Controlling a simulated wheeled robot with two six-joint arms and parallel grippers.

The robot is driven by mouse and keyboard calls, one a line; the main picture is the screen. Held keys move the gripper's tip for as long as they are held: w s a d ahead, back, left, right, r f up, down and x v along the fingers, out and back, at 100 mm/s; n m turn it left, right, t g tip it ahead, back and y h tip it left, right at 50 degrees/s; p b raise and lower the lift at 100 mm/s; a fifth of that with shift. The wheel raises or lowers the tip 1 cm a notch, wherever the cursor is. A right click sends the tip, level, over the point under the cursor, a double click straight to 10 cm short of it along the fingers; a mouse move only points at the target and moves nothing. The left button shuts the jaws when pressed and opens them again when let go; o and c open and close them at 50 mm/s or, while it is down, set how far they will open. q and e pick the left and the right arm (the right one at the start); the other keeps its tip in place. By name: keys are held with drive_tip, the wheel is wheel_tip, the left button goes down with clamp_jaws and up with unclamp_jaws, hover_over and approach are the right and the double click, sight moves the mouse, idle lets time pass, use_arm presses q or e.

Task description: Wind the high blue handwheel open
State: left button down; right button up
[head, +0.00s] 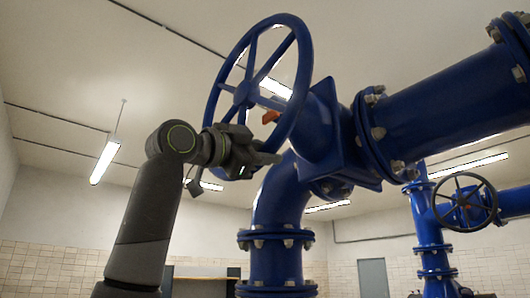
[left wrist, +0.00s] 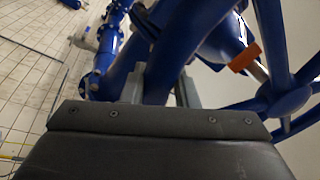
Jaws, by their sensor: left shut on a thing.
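The high blue handwheel (head: 243,94) is a spoked wheel at the upper middle of the head view, tilted on the end of a thick blue pipe. My left gripper (head: 258,158) is at the lower part of its rim. In the left wrist view the two grey fingers (left wrist: 160,90) stand on either side of the blue rim, shut on it. The wheel's spokes and hub (left wrist: 290,98) show at the right of that view. The gripper hides part of the lower rim in the head view. My right gripper is not in view.
A small orange part (head: 271,117) sits behind the wheel near the blue valve body (head: 318,120). A blue pipe elbow (head: 275,200) runs down close to the right of my gripper. A smaller dark handwheel (head: 466,201) is farther off right. The left side is open room.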

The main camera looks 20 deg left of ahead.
sight(294, 95)
use_arm(q)
drive_tip(key=shift+d, duration=0.15)
drive_tip(key=shift+s+d+r+n, duration=0.25)
drive_tip(key=shift+s+d+n, duration=0.1)
drive_tip(key=shift+d+n, duration=0.15)
drive_tip(key=s+d+r+n, duration=0.1)
drive_tip(key=s+d+r+n+y, duration=0.1)
drive_tip(key=d+r+n, duration=0.1)
drive_tip(key=s+d+r+n, duration=0.1)
drive_tip(key=n, duration=0.1)
drive_tip(key=shift+s+d+r+t+y, duration=0.15)
drive_tip(key=shift+s+d+t+y, duration=0.15)
drive_tip(key=shift+y, duration=0.1)
drive_tip(key=shift+s+d+r+n+y, duration=0.1)
drive_tip(key=shift+s+d+r+n, duration=0.15)
drive_tip(key=shift+r+n, duration=0.25)
drive_tip(key=shift+s+d+r+n+y, duration=0.1)
drive_tip(key=shift+s+d+r+n, duration=0.05)
drive_tip(key=shift+d+r+n, duration=0.3)
drive_tip(key=shift+s+d+r+n+y, duration=0.1)
drive_tip(key=shift+s+d+r+n, duration=0.1)
drive_tip(key=shift+r+n, duration=0.35)
drive_tip(key=shift+r, duration=0.1)
drive_tip(key=c, duration=1.2)
unclamp_jaws()
drive_tip(key=shift+d, duration=0.1)
